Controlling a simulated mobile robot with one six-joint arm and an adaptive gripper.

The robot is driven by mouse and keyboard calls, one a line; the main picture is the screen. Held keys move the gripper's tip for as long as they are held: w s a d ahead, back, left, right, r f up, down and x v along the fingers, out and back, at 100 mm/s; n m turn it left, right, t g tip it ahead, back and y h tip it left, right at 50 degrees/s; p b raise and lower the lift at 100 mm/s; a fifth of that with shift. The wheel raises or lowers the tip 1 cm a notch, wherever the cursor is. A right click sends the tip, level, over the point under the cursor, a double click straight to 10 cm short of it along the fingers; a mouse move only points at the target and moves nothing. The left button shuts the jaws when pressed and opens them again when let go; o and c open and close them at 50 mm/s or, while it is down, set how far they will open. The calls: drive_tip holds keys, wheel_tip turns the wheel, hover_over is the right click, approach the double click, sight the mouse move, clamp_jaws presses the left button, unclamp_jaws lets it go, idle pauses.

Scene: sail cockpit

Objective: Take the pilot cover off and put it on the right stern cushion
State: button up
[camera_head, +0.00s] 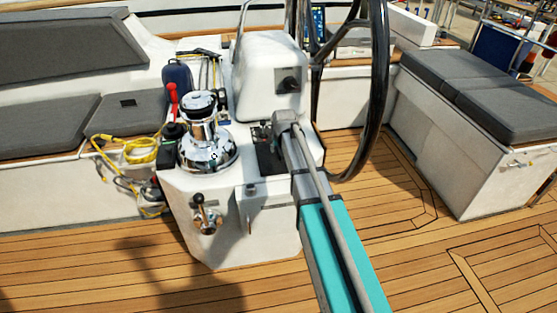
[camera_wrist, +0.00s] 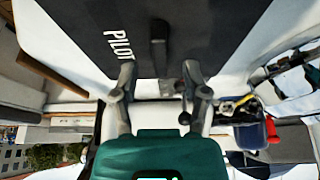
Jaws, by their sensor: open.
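The pilot cover (camera_wrist: 215,30) is a dark flat panel with white "PILOT" lettering, filling the upper middle of the wrist view. A dark upright tab or handle (camera_wrist: 158,40) stands at its middle. In the head view, a dark panel (camera_head: 267,160) on the white console seems to be the cover, partly hidden by my arm. My gripper (camera_wrist: 158,70) is open, its fingers spread to either side of the tab's line; I cannot tell whether they touch anything. The head view shows it (camera_head: 263,131) over the console. The grey right stern cushion (camera_head: 480,95) lies on the right bench, its top bare.
A chrome winch (camera_head: 207,140) and a red-handled lever (camera_head: 173,100) stand left of my gripper. A white pod (camera_head: 270,75) rises behind it, with the black steering wheel (camera_head: 375,90) to the right. Yellow rope (camera_head: 140,150) hangs at the left. Teak floor (camera_head: 400,200) is clear before the right bench.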

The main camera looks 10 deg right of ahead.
drive_tip(key=shift+b+x, duration=0.85)
drive_tip(key=shift+x, duration=0.4)
drive_tip(key=shift+c, duration=0.3)
clamp_jaws()
